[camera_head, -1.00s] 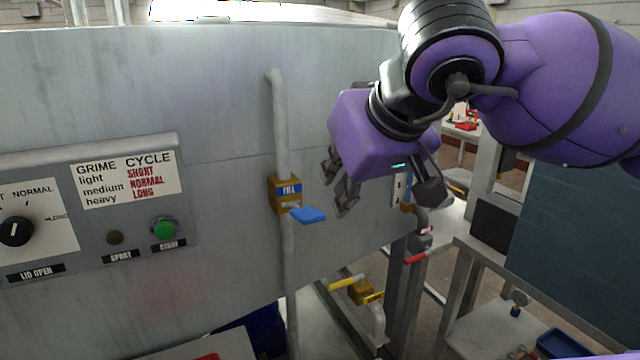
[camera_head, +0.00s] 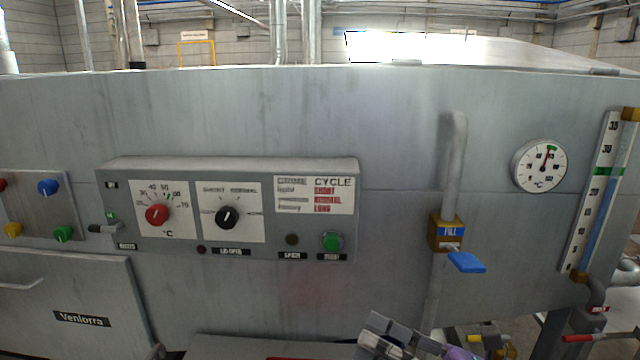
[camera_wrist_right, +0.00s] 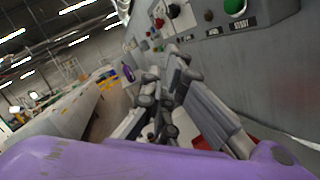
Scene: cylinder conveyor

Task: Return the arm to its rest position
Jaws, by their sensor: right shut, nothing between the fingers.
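My right gripper (camera_head: 388,340) shows at the bottom edge of the head view, low in front of the grey machine and below its control panel (camera_head: 180,244). Only its grey fingers and a bit of purple show there. In the right wrist view the fingers of my right gripper (camera_wrist_right: 165,92) are drawn together with nothing between them. The machine's side wall (camera_wrist_right: 262,65) runs along the right of that view. My left gripper is in neither current view.
A blue-handled FILL valve (camera_head: 466,262) sticks out from the machine wall, right of the panel. A round temperature gauge (camera_head: 539,166) and a level gauge (camera_head: 594,200) are farther right. Yellow (camera_head: 490,337) and red (camera_head: 584,338) valve handles are low right.

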